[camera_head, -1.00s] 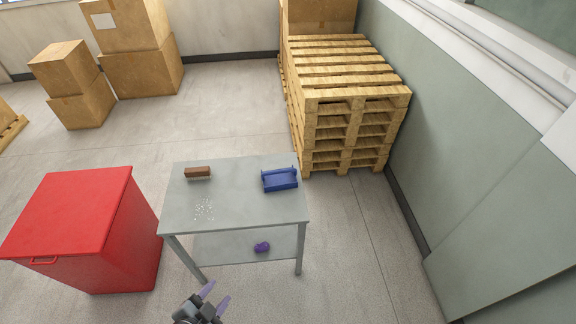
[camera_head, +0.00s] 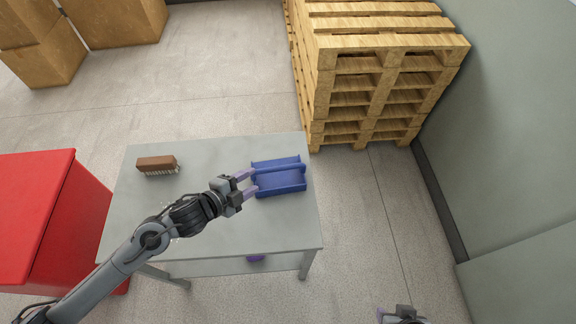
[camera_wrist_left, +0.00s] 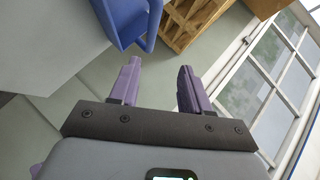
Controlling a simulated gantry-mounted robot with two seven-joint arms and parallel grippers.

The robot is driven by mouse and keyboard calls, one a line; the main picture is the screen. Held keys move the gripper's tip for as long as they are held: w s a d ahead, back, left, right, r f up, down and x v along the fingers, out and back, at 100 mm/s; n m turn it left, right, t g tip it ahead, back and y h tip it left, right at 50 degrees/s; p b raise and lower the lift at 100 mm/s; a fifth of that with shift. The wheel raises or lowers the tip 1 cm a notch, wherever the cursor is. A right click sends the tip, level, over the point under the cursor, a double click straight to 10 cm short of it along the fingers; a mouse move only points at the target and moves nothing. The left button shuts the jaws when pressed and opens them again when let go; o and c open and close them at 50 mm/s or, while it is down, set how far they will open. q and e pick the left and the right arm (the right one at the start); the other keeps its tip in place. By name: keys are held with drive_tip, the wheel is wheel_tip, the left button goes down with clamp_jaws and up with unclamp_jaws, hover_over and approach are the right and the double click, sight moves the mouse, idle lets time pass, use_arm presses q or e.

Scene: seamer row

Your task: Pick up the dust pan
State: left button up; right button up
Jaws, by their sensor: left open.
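The blue dust pan (camera_head: 282,182) lies on the right part of the grey table (camera_head: 225,230). It has a raised bar along its back side. My left gripper (camera_head: 248,184) is open at the pan's left side, with its purple fingertips close to the pan's left edge. I cannot tell whether they touch it. In the left wrist view the pan (camera_wrist_left: 125,18) is at the top, beyond the open, empty fingers (camera_wrist_left: 158,82). A small part of my right gripper (camera_head: 402,316) shows at the bottom edge; its fingers are not clear.
A brown brush (camera_head: 157,164) lies on the table's left part. A red bin (camera_head: 35,215) stands left of the table. Stacked pallets (camera_head: 385,75) stand behind it to the right. Floor right of the table is clear.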

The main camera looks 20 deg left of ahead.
sight(269, 172)
use_arm(q)
drive_tip(key=w+f+b, duration=0.2)
drive_tip(key=w+d+f+b, duration=0.1)
drive_tip(key=w+f+b, duration=0.1)
drive_tip(key=shift+w+f, duration=0.15)
drive_tip(key=shift+f, duration=0.1)
drive_tip(key=shift+w+d+f+b, duration=0.2)
drive_tip(key=shift+w+d+b, duration=0.1)
drive_tip(key=shift+w, duration=0.2)
drive_tip(key=shift+w+f, duration=0.3)
drive_tip(key=shift+w, duration=0.1)
drive_tip(key=b+x, duration=0.1)
drive_tip(key=x, duration=0.2)
drive_tip(key=shift+w+d+f, duration=0.1)
drive_tip(key=shift+w+d+f+b, duration=0.15)
drive_tip(key=shift+w+f+b, duration=0.05)
drive_tip(key=shift+w+b, duration=0.2)
use_arm(e)
wheel_tip(269, 172, down, 8)
drive_tip(key=s, duration=0.1)
drive_tip(key=shift+s+d, duration=0.15)
drive_tip(key=shift+d, duration=0.1)
